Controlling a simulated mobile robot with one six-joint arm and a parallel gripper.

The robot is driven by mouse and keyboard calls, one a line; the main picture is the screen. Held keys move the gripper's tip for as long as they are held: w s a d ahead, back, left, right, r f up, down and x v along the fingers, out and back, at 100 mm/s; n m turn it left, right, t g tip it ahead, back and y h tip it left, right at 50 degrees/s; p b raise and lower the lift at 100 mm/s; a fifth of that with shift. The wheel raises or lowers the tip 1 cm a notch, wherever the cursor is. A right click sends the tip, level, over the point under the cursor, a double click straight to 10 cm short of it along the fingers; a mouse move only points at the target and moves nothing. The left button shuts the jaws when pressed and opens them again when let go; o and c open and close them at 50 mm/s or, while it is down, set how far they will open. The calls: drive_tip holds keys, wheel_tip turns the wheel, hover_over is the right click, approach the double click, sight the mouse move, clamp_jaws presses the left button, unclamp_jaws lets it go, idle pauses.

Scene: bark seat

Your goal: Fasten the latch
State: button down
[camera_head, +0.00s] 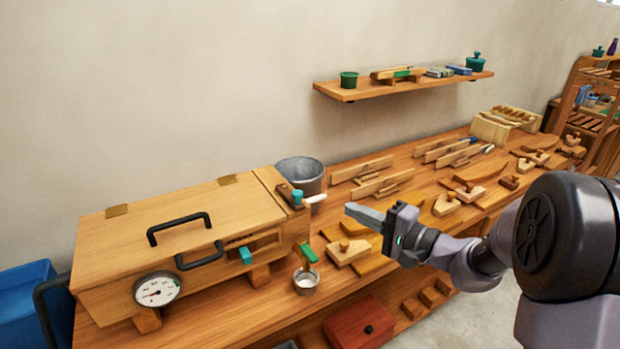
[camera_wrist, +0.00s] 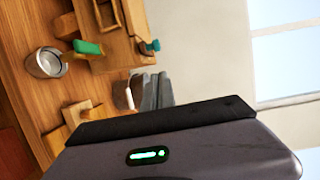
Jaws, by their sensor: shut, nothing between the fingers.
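A long wooden box (camera_head: 185,215) with a hinged lid stands at the left of the bench. It has black handles on the lid and front, and a round dial (camera_head: 157,290). A teal piece (camera_head: 245,255) sits at a slot in its front. A teal knob (camera_head: 297,197) is on a dark bar at its right end; it also shows in the wrist view (camera_wrist: 152,45). A green lever (camera_head: 308,252) stands at the front right corner. I cannot tell which of these is the latch. My gripper (camera_head: 352,209) is shut and empty, right of the box and apart from it.
A metal bucket (camera_head: 302,174) stands behind the box's right end, and a small metal cup (camera_head: 306,280) in front of it. Wooden planes and blocks (camera_head: 346,250) cover the bench to the right. A shelf (camera_head: 400,84) hangs on the wall above.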

drive_tip(key=shift+w+d+f+m+t, duration=0.2)
drive_tip(key=shift+w+d+t, duration=0.1)
drive_tip(key=shift+w+d, duration=0.15)
drive_tip(key=shift+w+d+f+m+t, duration=0.15)
drive_tip(key=shift+w+d+t, duration=0.15)
drive_tip(key=shift+w, duration=0.25)
drive_tip(key=w+a+b, duration=0.2)
drive_tip(key=w+a, duration=0.2)
drive_tip(key=a, duration=0.7)
drive_tip(key=shift+w, duration=0.2)
drive_tip(key=shift+d, duration=0.1)
drive_tip(key=shift+h, duration=0.3)
